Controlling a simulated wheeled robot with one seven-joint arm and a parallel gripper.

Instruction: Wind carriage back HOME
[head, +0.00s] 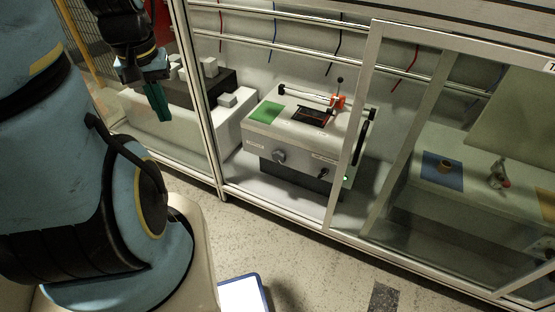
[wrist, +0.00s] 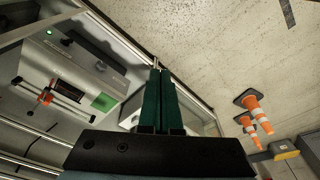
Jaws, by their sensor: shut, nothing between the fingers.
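The carriage (head: 338,101) is a small orange block with a dark upright knob, on silver rails on top of a grey machine (head: 305,133), toward the right end of the rails. It also shows in the wrist view (wrist: 45,96) at the left. A green patch (head: 266,111) lies on the machine's top at the left, and a dark slot (head: 312,116) is near the carriage.
A metal frame post (head: 205,110) stands between my gripper and the machine. A glazed panel (head: 450,150) covers the right side, with a blue mat (head: 442,171) behind it. White blocks (head: 210,67) sit left of the machine.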

